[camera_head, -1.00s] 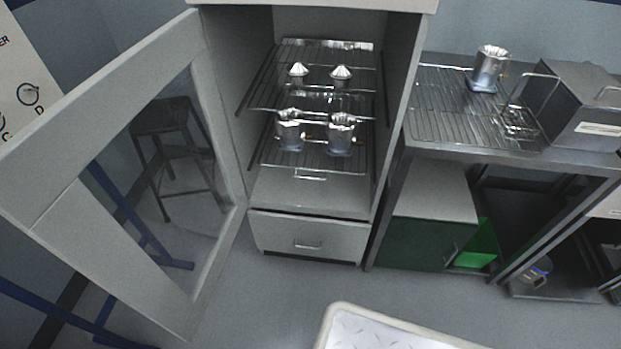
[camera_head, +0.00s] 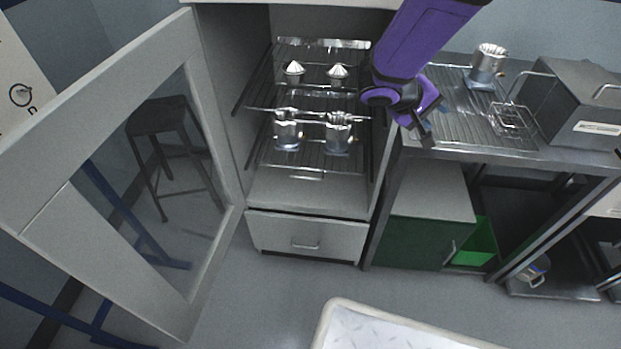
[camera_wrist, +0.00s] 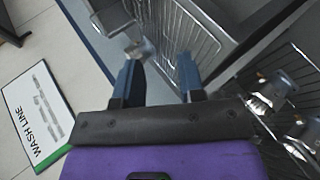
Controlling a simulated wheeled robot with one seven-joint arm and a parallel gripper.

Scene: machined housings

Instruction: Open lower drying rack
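The lower drying rack (camera_head: 301,161) is a wire shelf inside the open grey cabinet, with a small handle (camera_head: 307,177) at its front edge. Two metal housings (camera_head: 287,131) stand on it. The upper rack (camera_head: 318,88) above it holds two cone-topped parts (camera_head: 337,72). My gripper (camera_head: 427,134) is to the right of the cabinet opening, in front of the bench's wire rack, apart from the lower rack. In the wrist view my gripper (camera_wrist: 158,82) has its two blue fingers spread with nothing between them. Housings on a rack show at the right there (camera_wrist: 270,90).
The cabinet door (camera_head: 190,200) stands wide open at the left. A drawer (camera_head: 306,238) is shut below the racks. At the right, a bench carries a wire rack (camera_head: 455,110), a housing (camera_head: 489,66) and a grey box (camera_head: 572,105). A white-rimmed tray (camera_head: 325,325) is at the front.

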